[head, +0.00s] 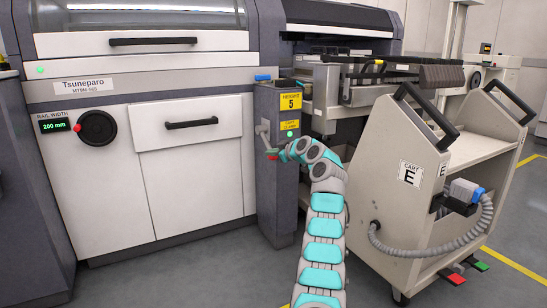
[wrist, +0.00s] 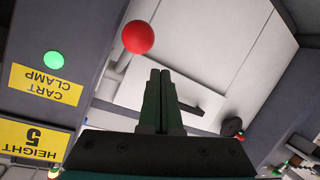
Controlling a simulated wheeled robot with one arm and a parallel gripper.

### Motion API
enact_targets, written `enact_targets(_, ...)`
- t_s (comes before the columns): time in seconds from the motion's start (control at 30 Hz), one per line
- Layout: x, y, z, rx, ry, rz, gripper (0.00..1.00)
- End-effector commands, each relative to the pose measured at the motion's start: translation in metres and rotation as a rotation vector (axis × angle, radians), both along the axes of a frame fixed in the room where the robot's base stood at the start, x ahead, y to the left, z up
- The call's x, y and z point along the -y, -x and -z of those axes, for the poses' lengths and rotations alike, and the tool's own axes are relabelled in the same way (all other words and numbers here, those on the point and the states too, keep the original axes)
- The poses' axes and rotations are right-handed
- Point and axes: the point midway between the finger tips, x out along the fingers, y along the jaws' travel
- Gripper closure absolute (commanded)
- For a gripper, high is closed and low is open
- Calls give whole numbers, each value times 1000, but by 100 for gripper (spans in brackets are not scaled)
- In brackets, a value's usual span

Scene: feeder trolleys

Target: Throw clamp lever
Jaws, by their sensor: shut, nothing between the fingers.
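The clamp lever has a red ball knob (wrist: 138,37) on a grey shaft and shows in the wrist view, mounted beside the yellow "CART CLAMP" label (wrist: 46,84). In the head view its grey arm (head: 263,134) sticks out from the left side of the dark post, with the red knob low near my gripper. My gripper (wrist: 160,72) is shut and empty. Its fingertips are close to the knob in the wrist picture, just below it and to the right, apart from it. In the head view my gripper (head: 272,152) is beside the post, partly hidden by my wrist.
The dark post (head: 270,195) carries a "HEIGHT 5" label (head: 290,102) and a lit green lamp (head: 290,134). Cart E (head: 395,195) stands at the right with a hose and pedals. The white machine cabinet (head: 190,180) with handles stands left. Grey floor is open in front.

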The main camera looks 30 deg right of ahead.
Motion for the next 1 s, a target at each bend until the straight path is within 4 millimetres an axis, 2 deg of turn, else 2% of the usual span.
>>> enact_targets(0.27,3,15,5,13,12,1,100)
enact_targets(0.7,13,49,36,18,13,5,100)
enact_targets(1.0,16,60,48,17,7,2,100)
